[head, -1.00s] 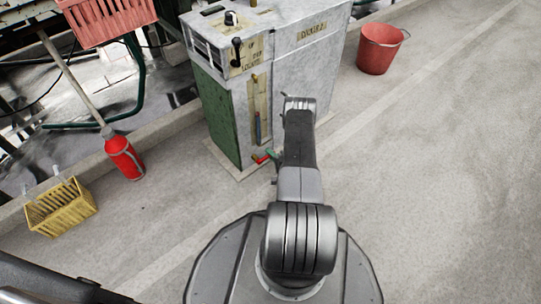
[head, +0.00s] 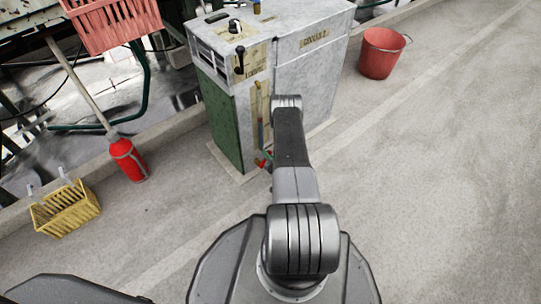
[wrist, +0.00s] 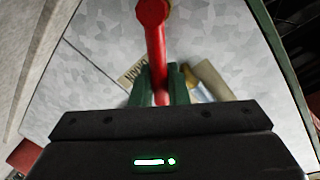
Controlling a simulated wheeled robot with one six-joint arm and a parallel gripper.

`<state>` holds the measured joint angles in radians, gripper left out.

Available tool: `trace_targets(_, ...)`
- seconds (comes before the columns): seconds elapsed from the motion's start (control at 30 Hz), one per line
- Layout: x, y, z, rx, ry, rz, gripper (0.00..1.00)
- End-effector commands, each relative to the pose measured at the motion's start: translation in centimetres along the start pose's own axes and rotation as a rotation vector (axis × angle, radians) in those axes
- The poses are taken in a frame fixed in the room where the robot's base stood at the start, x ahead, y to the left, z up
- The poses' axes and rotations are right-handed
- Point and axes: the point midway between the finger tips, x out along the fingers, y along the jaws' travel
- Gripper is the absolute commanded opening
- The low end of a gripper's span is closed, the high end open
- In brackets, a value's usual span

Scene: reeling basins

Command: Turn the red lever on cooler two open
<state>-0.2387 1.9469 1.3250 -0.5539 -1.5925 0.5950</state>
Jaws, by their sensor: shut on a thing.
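The red lever (wrist: 155,35) runs from the top of the wrist view down between the two green fingers of my gripper (wrist: 161,78), which is shut on it. In the head view only a small red piece of the lever (head: 260,163) shows, low at the front of the cooler (head: 312,68). The cooler is a grey cabinet with a green side and a label that seems to read "COOLER 2". My arm hides much of its lower front and most of my gripper in the head view.
A red bucket (head: 380,55) stands right of the cooler. A red cylinder (head: 127,158) and a yellow basket (head: 65,208) are at the left, with a red crate (head: 112,22) above. The floor at the right is clear.

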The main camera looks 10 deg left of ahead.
Motion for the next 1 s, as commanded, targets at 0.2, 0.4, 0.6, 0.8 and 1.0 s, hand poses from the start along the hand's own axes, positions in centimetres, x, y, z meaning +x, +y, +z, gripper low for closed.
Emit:
trace_targets(0.2, -0.3, -1.3, 0.3, -0.194, 0.026, 0.0, 0.0)
trace_targets(0.4, -0.4, -2.2, 0.5, -0.347, 0.049, 0.0, 0.0)
trace_targets(0.6, -0.5, -2.8, 0.8, -0.455, 0.065, 0.001, 0.0)
trace_targets(0.8, -0.5, -3.1, 1.0, -0.515, 0.073, 0.001, 0.0)
trace_targets(1.0, -0.6, -3.2, 1.0, -0.538, 0.076, 0.002, 0.0)
